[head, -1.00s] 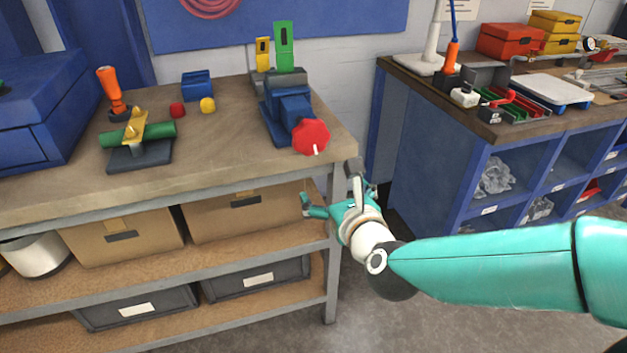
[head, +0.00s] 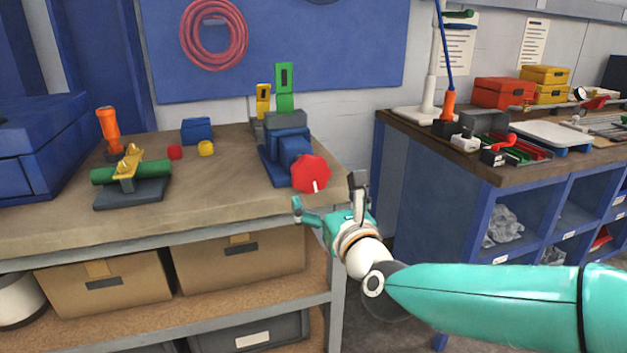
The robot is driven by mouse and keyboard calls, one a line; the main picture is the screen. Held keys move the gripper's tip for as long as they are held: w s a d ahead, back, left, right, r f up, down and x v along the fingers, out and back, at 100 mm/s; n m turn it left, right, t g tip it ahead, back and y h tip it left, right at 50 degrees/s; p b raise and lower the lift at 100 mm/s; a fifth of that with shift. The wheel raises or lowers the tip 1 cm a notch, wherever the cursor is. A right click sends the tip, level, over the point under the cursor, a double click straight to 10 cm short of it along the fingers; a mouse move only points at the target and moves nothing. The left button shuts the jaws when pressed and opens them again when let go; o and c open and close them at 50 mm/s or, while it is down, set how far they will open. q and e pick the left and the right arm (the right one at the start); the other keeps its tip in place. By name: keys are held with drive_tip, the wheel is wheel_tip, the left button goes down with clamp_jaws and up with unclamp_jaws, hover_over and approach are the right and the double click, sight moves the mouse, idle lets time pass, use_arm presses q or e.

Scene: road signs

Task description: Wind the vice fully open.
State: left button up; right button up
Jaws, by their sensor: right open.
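The blue vice (head: 284,154) stands at the right end of the wooden workbench (head: 225,203). Its red handwheel (head: 311,173) faces me at the front, with a small white mark at its lower edge. Grey jaws and upright green (head: 284,87) and yellow (head: 263,100) pieces show at the back of the vice; the gap between the jaws is hard to make out. My right gripper (head: 328,195) is open and empty, its fingers spread, just below and in front of the handwheel, apart from it in the picture. My left gripper is not in view.
On the bench to the left are a green cylinder in a clamp stand (head: 132,175), an orange-handled tool (head: 108,128), a red ball (head: 175,152), a yellow ball (head: 206,148) and a blue block (head: 197,130). A blue-framed bench (head: 478,168) with boxes stands right, across a gap.

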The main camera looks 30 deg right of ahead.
sight(313, 181)
drive_tip(key=w, duration=0.5)
drive_tip(key=w+d+p, duration=0.1)
drive_tip(key=w, duration=0.1)
drive_tip(key=shift+w, duration=0.35)
drive_tip(key=shift+c, duration=0.2)
drive_tip(key=c, duration=1)
drive_tip(key=shift+o, duration=0.2)
